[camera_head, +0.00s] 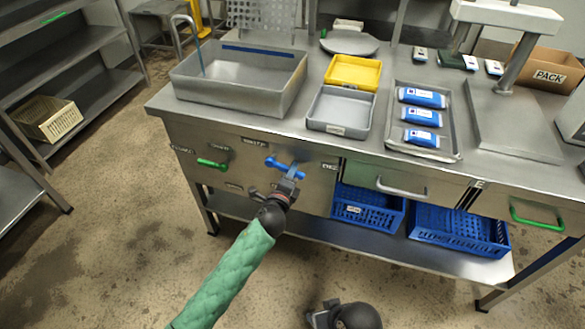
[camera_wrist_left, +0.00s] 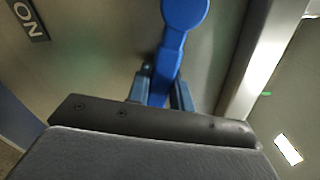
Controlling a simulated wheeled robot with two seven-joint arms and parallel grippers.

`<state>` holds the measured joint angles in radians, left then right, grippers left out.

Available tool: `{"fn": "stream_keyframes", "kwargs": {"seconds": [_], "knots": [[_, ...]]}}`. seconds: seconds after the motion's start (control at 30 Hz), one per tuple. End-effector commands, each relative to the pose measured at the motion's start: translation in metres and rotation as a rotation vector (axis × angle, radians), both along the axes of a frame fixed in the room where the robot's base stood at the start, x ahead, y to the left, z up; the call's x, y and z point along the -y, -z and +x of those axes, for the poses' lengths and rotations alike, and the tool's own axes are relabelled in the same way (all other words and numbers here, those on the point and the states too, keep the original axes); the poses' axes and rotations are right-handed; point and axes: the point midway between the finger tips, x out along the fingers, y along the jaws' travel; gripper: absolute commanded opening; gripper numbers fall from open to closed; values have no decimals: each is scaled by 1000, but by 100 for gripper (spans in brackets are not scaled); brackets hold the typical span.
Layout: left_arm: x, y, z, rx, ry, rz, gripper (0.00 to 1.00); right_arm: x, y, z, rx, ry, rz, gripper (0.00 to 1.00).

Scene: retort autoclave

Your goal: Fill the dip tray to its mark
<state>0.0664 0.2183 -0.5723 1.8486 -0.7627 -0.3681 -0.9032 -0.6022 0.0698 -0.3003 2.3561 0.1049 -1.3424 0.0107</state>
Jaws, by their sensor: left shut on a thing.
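A large grey basin (camera_head: 240,98), which looks like the dip tray, stands at the left end of the steel bench. A blue line (camera_head: 258,51) runs along its inner back wall. A bent tap (camera_head: 184,24) stands over its left side, with a thin blue stream (camera_head: 201,62) below the spout. The water level is hard to tell. My left gripper (camera_head: 292,174) is shut on a blue lever (camera_head: 275,162) on the bench's front panel. The lever also shows between the fingers in the left wrist view (camera_wrist_left: 181,22). My right gripper (camera_head: 320,314) is low at the bottom edge, its jaws unclear.
A green handle (camera_head: 212,164) sits on the panel left of the blue lever. A yellow tray (camera_head: 353,72), a grey tray (camera_head: 340,111) and a tray with blue packs (camera_head: 422,96) stand on the bench. Blue crates (camera_head: 368,208) are below. The floor in front is clear.

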Motion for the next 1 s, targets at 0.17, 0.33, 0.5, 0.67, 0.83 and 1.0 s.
{"fn": "stream_keyframes", "kwargs": {"seconds": [0.17,0.33,0.5,0.67,0.83,1.0], "knots": [[-4,10,2,46,1,146,0,7,-2,-1,-17,5,-17,36],[-9,18,3,86,0,268,0,11,-6,-2,-23,8,-26,36],[-12,25,4,118,0,365,0,12,-9,-4,-34,7,-30,36],[-16,28,5,137,0,425,0,13,-13,-5,-34,9,-32,36],[-17,30,6,148,0,459,0,14,-14,-6,-36,9,-33,36],[-18,31,6,152,-1,468,0,15,-14,-6,-39,10,-35,36]]}}
